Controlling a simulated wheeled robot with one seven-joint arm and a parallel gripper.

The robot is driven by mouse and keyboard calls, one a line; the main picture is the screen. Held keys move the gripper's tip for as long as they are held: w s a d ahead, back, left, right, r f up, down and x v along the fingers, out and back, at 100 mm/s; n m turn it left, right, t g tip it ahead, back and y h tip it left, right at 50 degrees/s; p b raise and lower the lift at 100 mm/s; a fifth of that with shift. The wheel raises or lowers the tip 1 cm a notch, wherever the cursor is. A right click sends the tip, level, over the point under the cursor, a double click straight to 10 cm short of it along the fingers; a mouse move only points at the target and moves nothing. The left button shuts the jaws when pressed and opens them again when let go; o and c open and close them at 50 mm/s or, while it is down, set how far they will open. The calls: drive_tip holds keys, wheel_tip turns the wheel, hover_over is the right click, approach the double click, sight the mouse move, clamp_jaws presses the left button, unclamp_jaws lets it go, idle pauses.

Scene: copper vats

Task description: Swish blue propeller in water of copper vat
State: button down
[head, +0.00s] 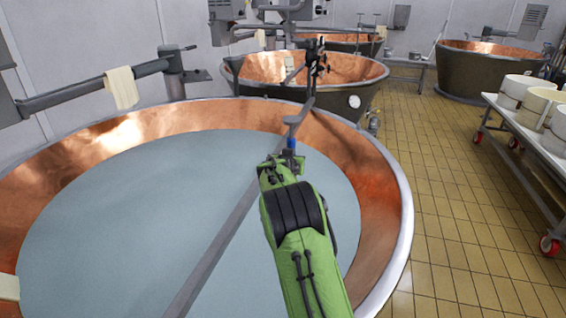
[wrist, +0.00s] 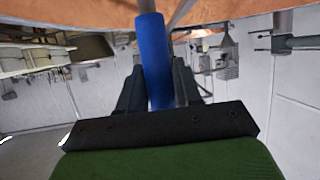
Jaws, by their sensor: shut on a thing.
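A large copper vat (head: 385,215) with a pale metal rim fills the left and middle of the head view. Greyish-blue water (head: 110,215) stands in it. My green arm reaches over the vat, and my gripper (head: 289,157) is near its far right side. In the wrist view my gripper (wrist: 158,95) is shut on the blue propeller (wrist: 154,55), seen as a blue shaft upright between the dark fingers. In the head view only a small blue piece (head: 291,144) shows. Its lower end is hidden, so I cannot tell whether it touches the water.
A grey bar (head: 215,250) crosses over the vat. A wall arm (head: 95,90) with a cloth (head: 121,88) hangs at left. More copper vats (head: 340,68) stand behind. A wheeled table (head: 525,125) with white moulds is at right. The tiled floor between is clear.

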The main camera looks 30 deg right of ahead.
drive_tip(key=shift+w+d+r, duration=0.1)
drive_tip(key=shift+w+d, duration=0.05)
drive_tip(key=shift+d, duration=0.25)
drive_tip(key=shift+a, duration=0.1)
drive_tip(key=shift+a, duration=0.2)
drive_tip(key=s+a+b, duration=0.5)
drive_tip(key=a, duration=0.7)
drive_tip(key=shift+a+b, duration=0.3)
drive_tip(key=shift+b, duration=0.05)
drive_tip(key=w+d+p, duration=0.1)
drive_tip(key=d, duration=0.3)
drive_tip(key=w+d+p, duration=0.2)
drive_tip(key=d, duration=0.2)
drive_tip(key=w+d+p, duration=0.1)
drive_tip(key=w+d, duration=0.1)
drive_tip(key=d, duration=0.3)
drive_tip(key=shift+d+p, duration=0.1)
drive_tip(key=shift+p, duration=0.3)
